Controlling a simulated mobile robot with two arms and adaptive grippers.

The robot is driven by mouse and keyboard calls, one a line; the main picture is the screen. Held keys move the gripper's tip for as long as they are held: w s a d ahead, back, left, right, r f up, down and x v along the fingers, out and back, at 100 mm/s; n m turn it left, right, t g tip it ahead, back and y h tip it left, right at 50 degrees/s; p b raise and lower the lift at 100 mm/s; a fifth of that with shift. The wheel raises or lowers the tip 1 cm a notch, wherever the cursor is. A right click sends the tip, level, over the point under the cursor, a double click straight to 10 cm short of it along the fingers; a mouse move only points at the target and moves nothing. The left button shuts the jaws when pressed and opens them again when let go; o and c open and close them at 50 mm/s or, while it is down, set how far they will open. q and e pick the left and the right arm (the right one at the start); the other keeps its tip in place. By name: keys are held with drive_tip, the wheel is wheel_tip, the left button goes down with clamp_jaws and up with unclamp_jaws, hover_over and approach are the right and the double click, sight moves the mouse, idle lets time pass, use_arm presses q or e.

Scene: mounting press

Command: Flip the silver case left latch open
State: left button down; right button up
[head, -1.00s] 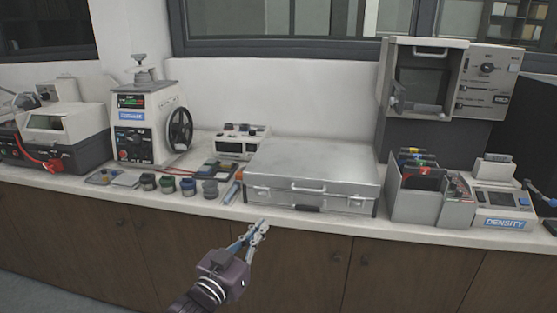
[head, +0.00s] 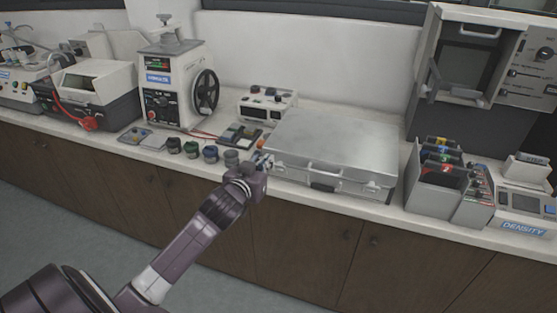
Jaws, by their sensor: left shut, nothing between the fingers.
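The silver case (head: 335,135) lies closed on the counter, with its latches and carrying handle (head: 324,172) on the front face. The left latch (head: 281,164) is small, near the front left corner; I cannot make out its exact position. My left gripper (head: 264,159) is at the case's front left corner, just left of that latch. Its fingers are shut with nothing between them, and the wrist partly hides them. I cannot tell whether they touch the case. My right gripper is not in view.
Several small jars (head: 210,153) stand left of my left gripper. The counter's front edge (head: 400,219) runs just before the case.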

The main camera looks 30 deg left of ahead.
sight(281, 153)
use_arm(q)
drive_tip(key=p+x, duration=0.1)
drive_tip(key=x, duration=0.2)
drive_tip(key=f+x, duration=0.1)
drive_tip(key=x, duration=0.2)
drive_tip(key=f+p+x, duration=0.1)
drive_tip(key=x, duration=0.2)
drive_tip(key=shift+d+f+p, duration=0.1)
drive_tip(key=shift+f+p, duration=0.05)
drive_tip(key=shift+p, duration=0.15)
drive_tip(key=shift+s+d+f, duration=0.15)
drive_tip(key=shift+s+f, duration=0.45)
drive_tip(key=shift+w+f, duration=0.1)
